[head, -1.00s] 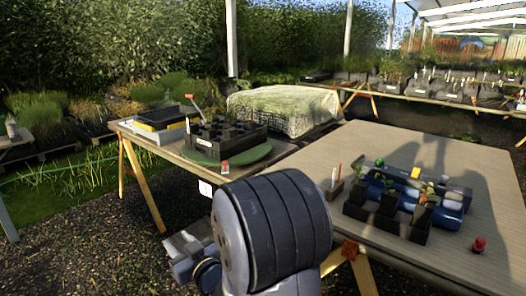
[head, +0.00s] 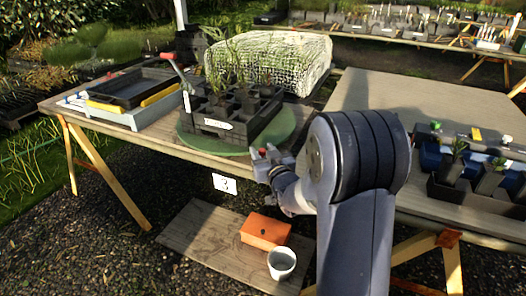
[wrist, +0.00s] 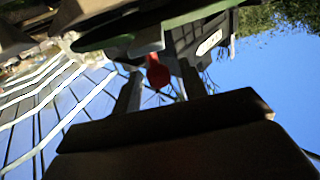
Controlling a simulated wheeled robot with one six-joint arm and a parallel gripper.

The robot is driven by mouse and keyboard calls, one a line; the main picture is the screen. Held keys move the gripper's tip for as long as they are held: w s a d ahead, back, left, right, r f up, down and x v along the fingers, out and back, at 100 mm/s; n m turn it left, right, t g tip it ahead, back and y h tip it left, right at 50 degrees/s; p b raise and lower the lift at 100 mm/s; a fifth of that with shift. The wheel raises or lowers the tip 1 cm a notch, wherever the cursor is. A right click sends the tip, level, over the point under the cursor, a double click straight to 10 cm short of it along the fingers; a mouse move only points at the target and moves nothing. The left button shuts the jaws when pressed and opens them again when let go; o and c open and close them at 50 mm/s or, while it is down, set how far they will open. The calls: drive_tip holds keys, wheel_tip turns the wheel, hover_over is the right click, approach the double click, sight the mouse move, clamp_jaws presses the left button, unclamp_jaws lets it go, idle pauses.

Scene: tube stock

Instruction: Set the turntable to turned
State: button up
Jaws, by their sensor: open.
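The turntable (head: 292,128) is a round green disc on the left wooden table. A black crate of potted plants (head: 232,115) stands on it, with a white label on its front.
A grey tray with a black insert (head: 135,100) lies left of the turntable. A netted bale (head: 285,62) stands behind. Below are an orange box (head: 265,231) and a white pot (head: 281,263) on a low board. The right table (head: 375,90) holds black planters (head: 480,185).

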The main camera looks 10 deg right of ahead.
drive_tip(key=shift+w, duration=0.4)
drive_tip(key=shift+c, duration=0.4)
drive_tip(key=shift+s, duration=0.1)
clamp_jaws()
